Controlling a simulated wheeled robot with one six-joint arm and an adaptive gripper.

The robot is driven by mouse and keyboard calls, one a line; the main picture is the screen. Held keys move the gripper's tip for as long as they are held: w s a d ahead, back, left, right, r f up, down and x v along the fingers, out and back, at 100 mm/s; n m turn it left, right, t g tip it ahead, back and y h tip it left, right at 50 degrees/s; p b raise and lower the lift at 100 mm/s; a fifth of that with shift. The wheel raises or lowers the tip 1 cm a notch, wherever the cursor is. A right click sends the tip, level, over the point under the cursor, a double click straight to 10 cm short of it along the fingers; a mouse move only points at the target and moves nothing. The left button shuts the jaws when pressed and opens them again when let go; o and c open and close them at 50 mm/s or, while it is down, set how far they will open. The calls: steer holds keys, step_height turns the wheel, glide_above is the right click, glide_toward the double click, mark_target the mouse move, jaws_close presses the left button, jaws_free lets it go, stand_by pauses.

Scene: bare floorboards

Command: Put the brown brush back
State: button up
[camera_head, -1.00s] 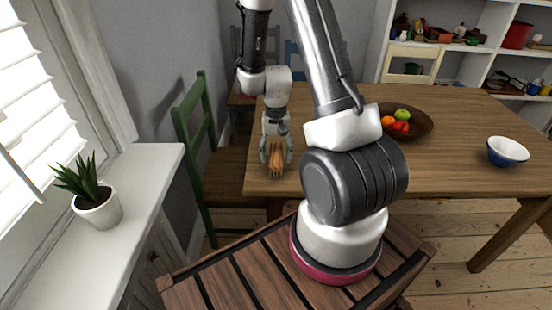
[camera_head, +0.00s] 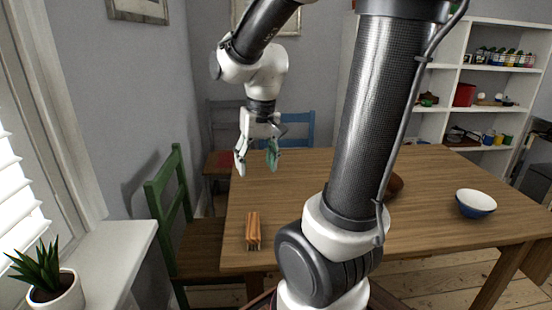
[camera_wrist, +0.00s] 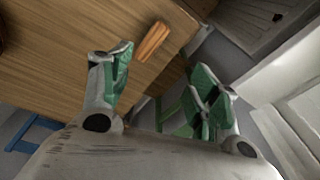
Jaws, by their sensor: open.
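The brown brush (camera_head: 253,231) lies on the wooden table (camera_head: 310,175) near its left front edge, with its bristles toward the near edge. It also shows in the wrist view (camera_wrist: 153,41), beyond my fingertips and close to the table edge. My gripper (camera_head: 256,160) is open and empty, raised above the far left part of the table and apart from the brush. In the wrist view its green-padded fingers (camera_wrist: 165,85) are spread wide with nothing between them.
A blue and white bowl (camera_head: 476,204) stands at the table's right. A brown bowl (camera_head: 394,184) is mostly hidden behind my arm. A green chair (camera_head: 172,210) stands at the left, and a potted plant (camera_head: 48,279) sits on the sill. White shelves (camera_head: 490,90) stand behind.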

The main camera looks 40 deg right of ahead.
steer(key=s+a+r+n+t, duration=0.1)
steer(key=s+r+n+t, duration=0.1)
steer(key=s+r, duration=0.4)
steer(key=shift+s+n+t, duration=0.3)
steer(key=shift+s+n, duration=0.3)
steer(key=shift+s, duration=1.5)
steer(key=shift+a, duration=0.1)
